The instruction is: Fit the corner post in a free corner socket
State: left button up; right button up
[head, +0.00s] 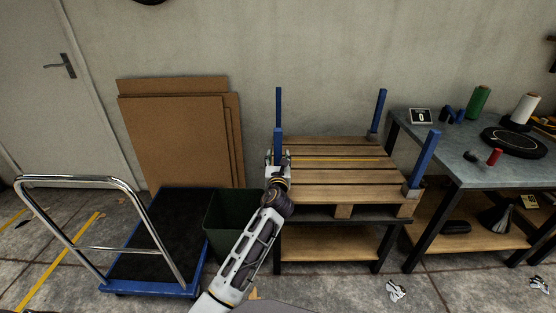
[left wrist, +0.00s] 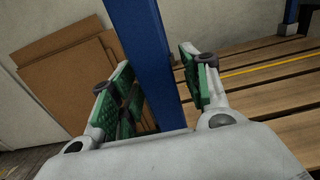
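A blue corner post (head: 278,140) stands upright at the front left corner of the wooden pallet (head: 330,175). Its lower end is hidden by my left gripper (head: 277,160), so I cannot tell how it sits in the corner. In the left wrist view the post (left wrist: 147,55) rises between the green-padded fingers of my left gripper (left wrist: 157,88). A gap shows between the post and the right finger, so the gripper looks open around it. Other blue posts stand at the back left (head: 278,105), back right (head: 378,110) and front right (head: 426,155) corners. My right gripper is out of view.
The pallet rests on a low table with a wooden shelf (head: 325,243). A dark bin (head: 225,222) and a blue platform trolley (head: 155,245) stand to the left. Cardboard sheets (head: 175,135) lean on the wall. A workbench (head: 450,140) with spools stands close on the right.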

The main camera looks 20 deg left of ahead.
pick_arm(q)
jog(key=shift+r, duration=0.1)
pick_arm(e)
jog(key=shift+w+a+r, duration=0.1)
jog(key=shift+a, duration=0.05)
pick_arm(q)
jog(key=shift+p+v, duration=0.3)
jog(key=shift+v, duration=0.6)
jog(key=shift+p+v, duration=0.3)
jog(key=shift+v, duration=0.95)
jog(key=p, duration=0.2)
send_near(278, 160)
jog(key=shift+s, duration=0.3)
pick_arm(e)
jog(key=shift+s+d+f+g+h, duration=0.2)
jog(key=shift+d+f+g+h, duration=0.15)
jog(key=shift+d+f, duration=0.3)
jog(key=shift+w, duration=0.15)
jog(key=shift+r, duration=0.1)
